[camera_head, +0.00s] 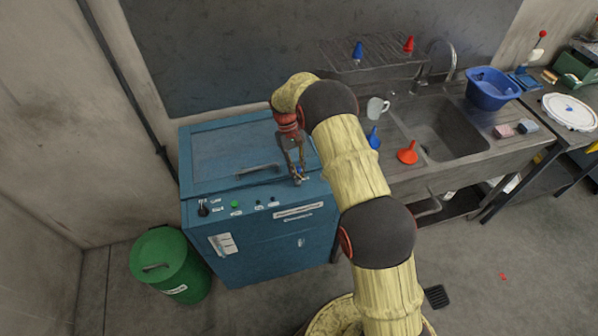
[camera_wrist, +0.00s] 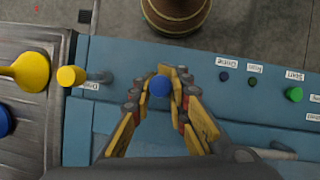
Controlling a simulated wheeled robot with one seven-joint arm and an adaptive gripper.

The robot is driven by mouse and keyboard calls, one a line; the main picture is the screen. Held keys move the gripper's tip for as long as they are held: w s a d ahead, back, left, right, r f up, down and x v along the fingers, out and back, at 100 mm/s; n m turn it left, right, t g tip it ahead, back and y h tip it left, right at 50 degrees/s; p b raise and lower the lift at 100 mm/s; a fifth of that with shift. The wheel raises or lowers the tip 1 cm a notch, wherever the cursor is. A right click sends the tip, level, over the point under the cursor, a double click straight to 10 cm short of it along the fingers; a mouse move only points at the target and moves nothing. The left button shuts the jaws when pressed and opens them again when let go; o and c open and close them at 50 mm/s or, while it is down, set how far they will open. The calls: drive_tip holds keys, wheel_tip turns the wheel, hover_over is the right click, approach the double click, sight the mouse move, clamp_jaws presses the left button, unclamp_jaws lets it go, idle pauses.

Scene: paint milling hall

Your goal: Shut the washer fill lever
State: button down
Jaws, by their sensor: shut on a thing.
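The blue washer (camera_head: 255,235) stands against the wall, its lid closed. My gripper (camera_head: 298,174) reaches down to the right front of its top panel. In the wrist view my gripper (camera_wrist: 160,88) has its yellow-padded fingertips on both sides of a round blue knob (camera_wrist: 160,86), closed on it. This looks like the fill lever; its stem and label are hidden by the fingers. A second lever with a yellow knob (camera_wrist: 72,76) stands apart to the left, beside a small label.
Labelled buttons, one green (camera_wrist: 294,94), lie right of the fingers in the wrist view. A sink bench (camera_head: 440,130) with a red funnel (camera_head: 407,153), a blue funnel (camera_head: 374,140) and a mug (camera_head: 377,107) adjoins the washer. A green bin (camera_head: 172,262) stands at the left.

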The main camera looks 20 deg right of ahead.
drive_tip(key=shift+w+g, duration=0.3)
drive_tip(key=shift+g, duration=0.1)
idle(0.3)
drive_tip(key=c, duration=1.7)
unclamp_jaws()
drive_tip(key=v, duration=1.2)
drive_tip(key=shift+w+a, duration=0.1)
